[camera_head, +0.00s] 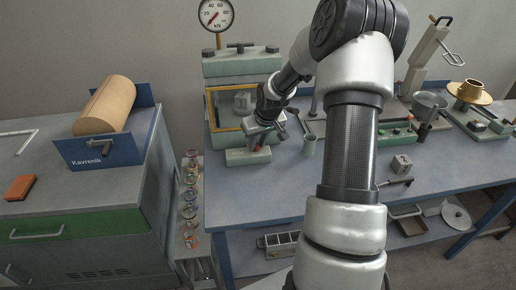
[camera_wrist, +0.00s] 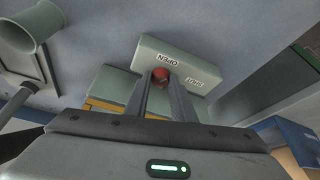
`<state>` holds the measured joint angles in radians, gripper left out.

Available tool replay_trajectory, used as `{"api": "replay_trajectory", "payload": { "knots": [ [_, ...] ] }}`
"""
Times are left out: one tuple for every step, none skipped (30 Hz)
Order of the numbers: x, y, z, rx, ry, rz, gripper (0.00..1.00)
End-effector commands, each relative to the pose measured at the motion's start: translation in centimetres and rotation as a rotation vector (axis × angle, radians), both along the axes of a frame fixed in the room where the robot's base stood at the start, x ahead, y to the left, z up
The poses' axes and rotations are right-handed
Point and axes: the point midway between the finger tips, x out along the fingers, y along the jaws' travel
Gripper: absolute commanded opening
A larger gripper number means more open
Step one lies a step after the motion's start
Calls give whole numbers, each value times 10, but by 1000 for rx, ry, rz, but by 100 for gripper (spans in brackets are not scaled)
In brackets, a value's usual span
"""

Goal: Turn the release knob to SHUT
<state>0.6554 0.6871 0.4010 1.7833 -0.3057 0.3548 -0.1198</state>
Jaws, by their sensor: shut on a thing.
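The release knob (camera_wrist: 160,73) is small and red and sits on a pale green block (camera_wrist: 190,58). The block's face carries the labels OPEN (camera_wrist: 168,58) and SHUT (camera_wrist: 195,83). My gripper (camera_wrist: 162,86) has its two fingers on either side of the knob and is shut on it. Which label the knob points to I cannot tell, as the fingers partly hide it. In the head view the block (camera_head: 247,157) lies at the foot of the green press (camera_head: 240,66), with my gripper (camera_head: 262,140) over its right part.
A gauge (camera_head: 216,14) stands above the press, whose yellow-framed window holds a grey cube. A grey cube (camera_head: 401,165) lies further right. A blue-fronted stand (camera_head: 108,150) with a brown roll is on the left cabinet.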

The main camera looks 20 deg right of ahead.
Motion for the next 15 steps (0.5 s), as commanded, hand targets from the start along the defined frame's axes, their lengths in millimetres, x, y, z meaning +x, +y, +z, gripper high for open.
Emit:
{"api": "replay_trajectory", "payload": {
  "knots": [
    [2,2,-4,-5,-5,-39,0],
    [2,3,-4,-5,-5,-66,0],
    [2,3,-4,-5,-6,-105,0],
    [2,4,-4,-5,-6,-132,0],
    [3,4,-4,-5,-6,-161,0],
    [3,5,-3,-4,-7,-200,0],
    [3,5,-4,-3,-7,-227,0],
    [3,5,-4,-4,-7,-255,0],
    [3,6,-3,-2,-6,-294,0],
    [3,6,-3,-3,-6,-323,0],
    [3,6,-3,-3,-6,-351,0],
    [3,7,-3,-3,-6,-388,0],
    [3,7,-3,-3,-5,-417,0],
    [3,7,-3,-3,-5,-445,0],
    [4,8,-2,-2,-5,-483,0]
  ]
}}
